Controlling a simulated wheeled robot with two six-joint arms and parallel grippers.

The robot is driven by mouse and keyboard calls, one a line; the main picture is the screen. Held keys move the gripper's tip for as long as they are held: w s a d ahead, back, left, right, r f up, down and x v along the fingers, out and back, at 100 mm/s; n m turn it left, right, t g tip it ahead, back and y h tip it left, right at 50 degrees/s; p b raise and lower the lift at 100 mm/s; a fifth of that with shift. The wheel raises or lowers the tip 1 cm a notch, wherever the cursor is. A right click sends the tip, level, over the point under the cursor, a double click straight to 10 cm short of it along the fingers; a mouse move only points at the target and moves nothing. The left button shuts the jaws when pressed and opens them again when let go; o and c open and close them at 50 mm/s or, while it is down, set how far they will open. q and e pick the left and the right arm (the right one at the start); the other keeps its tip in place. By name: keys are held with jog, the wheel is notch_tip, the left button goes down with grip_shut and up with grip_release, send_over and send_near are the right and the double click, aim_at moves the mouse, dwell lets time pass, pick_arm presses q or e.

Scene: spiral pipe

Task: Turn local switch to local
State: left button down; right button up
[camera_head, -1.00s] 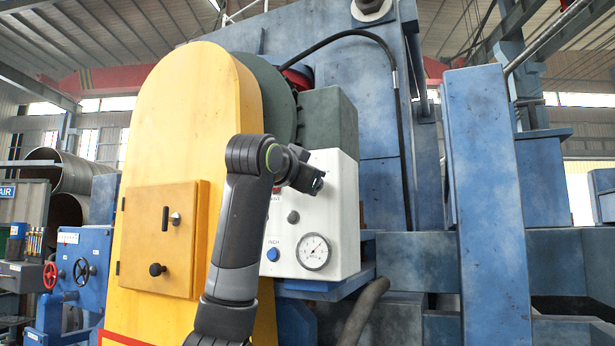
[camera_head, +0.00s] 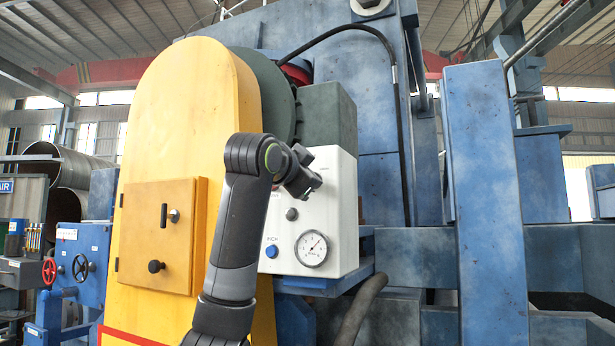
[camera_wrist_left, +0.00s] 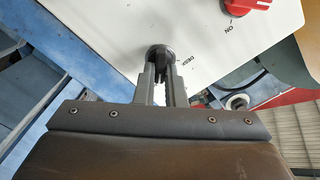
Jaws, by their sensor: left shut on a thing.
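The white control panel (camera_head: 338,235) faces me beside the yellow housing. My left gripper (camera_head: 312,186) is at its upper part and hides some of it in the head view. In the left wrist view, my left gripper (camera_wrist_left: 163,72) is shut on a dark round switch knob (camera_wrist_left: 158,53) on the white face. Small lettering beside the knob is too blurred to read surely. A red switch (camera_wrist_left: 248,4) marked "ON" sits on the same face. My right gripper is not in view.
Below on the panel are a black knob (camera_head: 291,214), a blue button (camera_head: 271,252) and a round gauge (camera_head: 311,249). The yellow housing (camera_head: 185,110) with its small door stands to the left. A blue post (camera_head: 487,200) rises at right.

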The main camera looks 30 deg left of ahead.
pick_arm(q)
jog(key=c, duration=1.5)
grip_release()
jog(key=s+d+b, duration=0.3)
jog(key=s+b, duration=0.6)
jog(key=s, duration=0.8)
